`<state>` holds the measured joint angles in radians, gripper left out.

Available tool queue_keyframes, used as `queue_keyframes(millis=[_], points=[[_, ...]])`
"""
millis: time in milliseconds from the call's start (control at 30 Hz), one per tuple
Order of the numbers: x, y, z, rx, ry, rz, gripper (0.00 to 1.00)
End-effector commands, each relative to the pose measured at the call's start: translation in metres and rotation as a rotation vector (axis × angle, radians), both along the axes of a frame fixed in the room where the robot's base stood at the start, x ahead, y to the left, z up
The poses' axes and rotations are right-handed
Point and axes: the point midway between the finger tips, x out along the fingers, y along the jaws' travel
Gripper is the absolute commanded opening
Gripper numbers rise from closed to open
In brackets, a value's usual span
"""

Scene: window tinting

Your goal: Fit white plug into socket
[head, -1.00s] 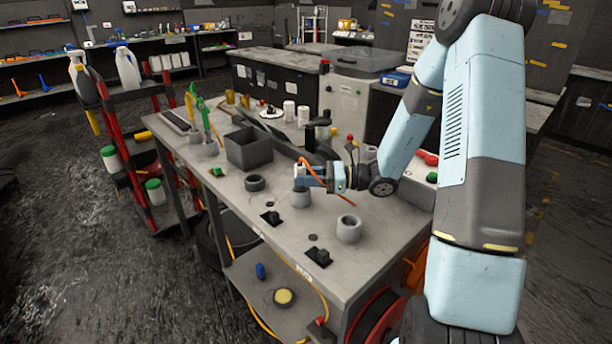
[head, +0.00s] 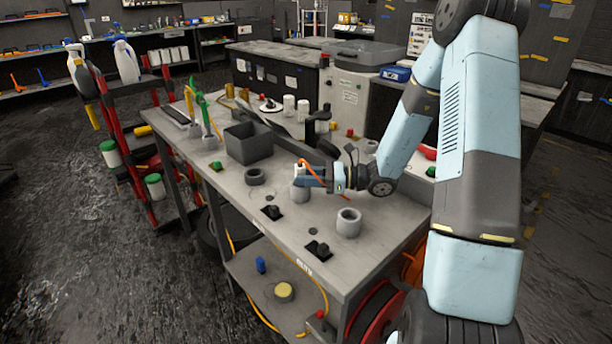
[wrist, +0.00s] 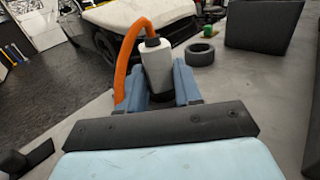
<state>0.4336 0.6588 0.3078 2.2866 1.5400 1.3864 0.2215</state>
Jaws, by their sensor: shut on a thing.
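The white plug (wrist: 157,65) stands between the blue fingers of my gripper (wrist: 157,88) in the wrist view, with an orange cable (wrist: 130,58) curving out of its top. In the head view my gripper (head: 308,176) is shut on it over the bench, directly above or at a grey round cup (head: 300,194). The fingers hide the plug's lower end, so I cannot tell whether it touches that cup. A second grey cup with an open hole (head: 349,222) stands to the right. Which of these is the socket is not clear.
The grey bench (head: 225,185) also carries a dark open bin (head: 248,145), a dark ring (head: 255,176) and two black fixtures (head: 271,212) (head: 318,250) near its front edge. Green and yellow tools stand at the left end. Bare bench lies between the front items.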

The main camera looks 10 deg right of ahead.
Motion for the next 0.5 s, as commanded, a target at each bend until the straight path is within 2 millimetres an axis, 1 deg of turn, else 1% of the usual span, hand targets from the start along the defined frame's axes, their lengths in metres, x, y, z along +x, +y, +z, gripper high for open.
queue_keyframes(millis=[333, 367, 500], points=[[0.0, 0.0001, -0.0068, 0.0, -0.001, 0.0, 0.0], [0.0, 0.0, -0.0064, 0.0, -0.001, 0.0, 0.37], [0.0, 0.0, -0.0063, 0.0, -0.001, 0.0, 0.5]])
